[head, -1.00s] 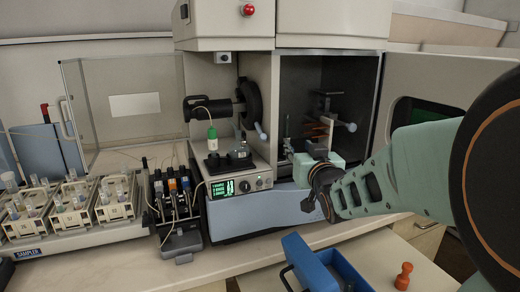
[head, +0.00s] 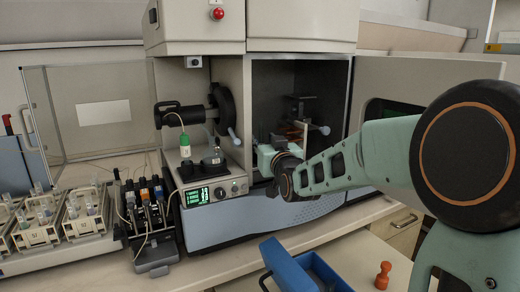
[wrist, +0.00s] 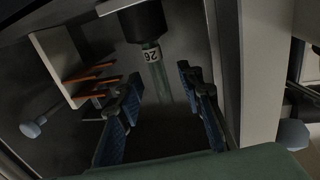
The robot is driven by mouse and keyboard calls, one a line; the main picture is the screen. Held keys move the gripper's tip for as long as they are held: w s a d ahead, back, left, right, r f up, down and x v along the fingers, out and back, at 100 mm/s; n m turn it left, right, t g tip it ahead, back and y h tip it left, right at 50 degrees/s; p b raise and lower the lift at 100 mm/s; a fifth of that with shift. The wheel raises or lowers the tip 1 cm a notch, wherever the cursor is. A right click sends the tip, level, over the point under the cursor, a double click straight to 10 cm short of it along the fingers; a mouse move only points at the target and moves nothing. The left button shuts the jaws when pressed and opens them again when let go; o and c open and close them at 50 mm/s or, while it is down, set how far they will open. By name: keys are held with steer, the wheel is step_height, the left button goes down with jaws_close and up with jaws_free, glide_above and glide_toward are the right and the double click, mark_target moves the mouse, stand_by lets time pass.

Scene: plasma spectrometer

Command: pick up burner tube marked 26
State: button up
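In the wrist view the burner tube marked 26 (wrist: 158,75) is a clear greenish tube with a white label reading 26, shown upside down. It extends from a dark cylindrical holder (wrist: 142,22) inside the open compartment. My gripper (wrist: 158,85) is open, with one blue padded finger on each side of the tube's line; no contact shows. The tube cannot be made out in the head view.
The spectrometer compartment (head: 268,90) has its door (head: 420,80) swung open to the right. Orange copper-coloured strips (wrist: 92,74) and a grey knob (wrist: 30,130) lie left of the tube in the wrist view. A blue bin (head: 283,262) stands below in front.

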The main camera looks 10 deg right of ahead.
mark_target(262, 137)
steer(key=shift+w, duration=1.95)
steer(key=shift+c, duration=0.4)
jaws_close()
